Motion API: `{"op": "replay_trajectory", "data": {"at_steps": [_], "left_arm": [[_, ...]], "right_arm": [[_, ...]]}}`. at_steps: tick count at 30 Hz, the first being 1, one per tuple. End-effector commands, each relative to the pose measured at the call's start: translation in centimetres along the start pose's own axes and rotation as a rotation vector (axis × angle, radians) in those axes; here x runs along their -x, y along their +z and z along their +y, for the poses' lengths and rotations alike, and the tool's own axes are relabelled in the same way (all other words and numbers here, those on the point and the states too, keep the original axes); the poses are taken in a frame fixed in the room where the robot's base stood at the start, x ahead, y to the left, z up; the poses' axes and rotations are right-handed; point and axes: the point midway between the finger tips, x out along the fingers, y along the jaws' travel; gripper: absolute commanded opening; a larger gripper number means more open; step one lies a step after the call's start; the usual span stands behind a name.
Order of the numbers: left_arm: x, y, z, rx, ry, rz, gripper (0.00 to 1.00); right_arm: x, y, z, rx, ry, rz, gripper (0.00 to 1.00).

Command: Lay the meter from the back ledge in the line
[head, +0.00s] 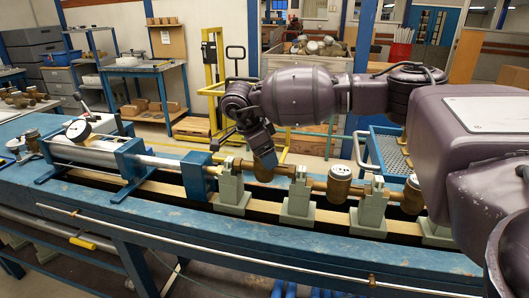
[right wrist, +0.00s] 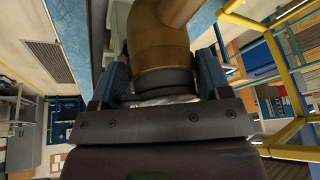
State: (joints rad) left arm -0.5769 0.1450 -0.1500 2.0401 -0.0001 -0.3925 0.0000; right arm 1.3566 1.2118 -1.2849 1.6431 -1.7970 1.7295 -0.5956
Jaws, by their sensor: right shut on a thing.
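My right gripper (head: 262,150) points down over the test line and is shut on a brass meter (head: 263,173). In the right wrist view, the two blue fingers (right wrist: 161,85) clasp the dark collar of the meter's brass body (right wrist: 160,45). In the head view the meter is at the gap between the first green support (head: 232,187) and the second green support (head: 298,198), level with the line. I cannot tell whether it touches both. Two more brass meters, one in the middle (head: 340,184) and one farther right (head: 412,195), sit in the line. My left gripper is out of view.
A blue clamp block (head: 197,177) and a long cylinder with a dial gauge (head: 78,131) lie left of the supports. Several brass parts (head: 32,141) stand at the bench's left end. The blue bench front (head: 250,237) is clear.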

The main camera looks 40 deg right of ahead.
Motion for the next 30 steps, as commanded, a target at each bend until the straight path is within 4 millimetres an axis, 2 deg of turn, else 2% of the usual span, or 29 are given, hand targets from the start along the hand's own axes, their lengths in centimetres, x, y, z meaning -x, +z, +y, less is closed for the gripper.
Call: {"op": "replay_trajectory", "data": {"at_steps": [11,30], "left_arm": [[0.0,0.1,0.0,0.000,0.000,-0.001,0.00],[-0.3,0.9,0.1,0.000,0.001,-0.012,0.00]], "right_arm": [[-0.1,0.0,0.0,-0.001,-0.002,0.000,0.21],[-2.2,0.9,0.1,-0.001,-0.002,0.000,0.21]]}}
